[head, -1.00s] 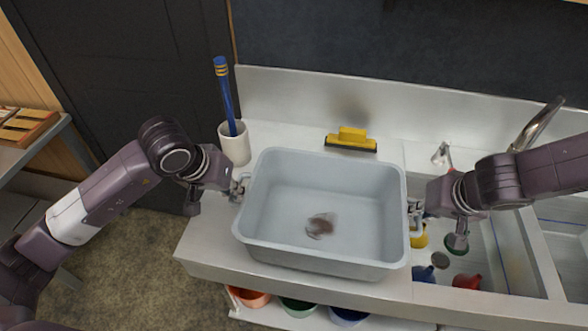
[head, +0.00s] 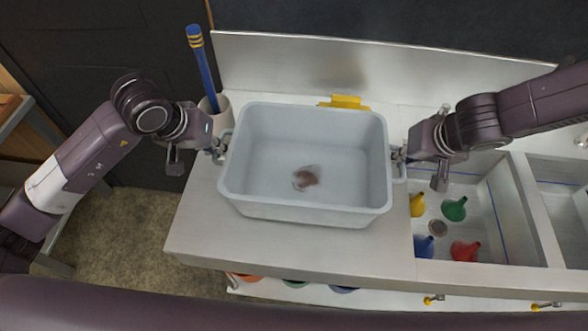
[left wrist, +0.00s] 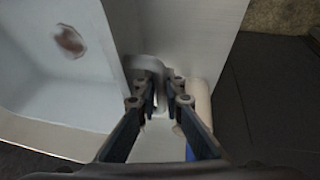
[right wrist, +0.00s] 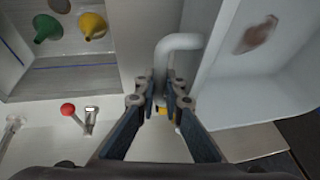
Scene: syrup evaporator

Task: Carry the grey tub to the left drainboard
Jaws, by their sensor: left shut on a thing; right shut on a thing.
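The grey tub (head: 300,212) is in the middle of the head view, over the left drainboard (head: 220,235). It looks level, with a brown smudge on its inside floor. I cannot tell whether its base touches the drainboard. My left gripper (head: 218,148) is shut on the handle at the tub's left end; the left wrist view shows the fingers (left wrist: 155,98) around it. My right gripper (head: 398,156) is shut on the right-end handle (right wrist: 178,42), seen between the fingers in the right wrist view.
A white cup (head: 222,115) with a blue stick (head: 203,70) stands behind the tub's left corner. A yellow squeegee (head: 345,102) lies behind the tub, partly hidden. The sink basin at right holds yellow, green (head: 454,209), blue and red (head: 465,251) funnels. The drainboard's front strip is clear.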

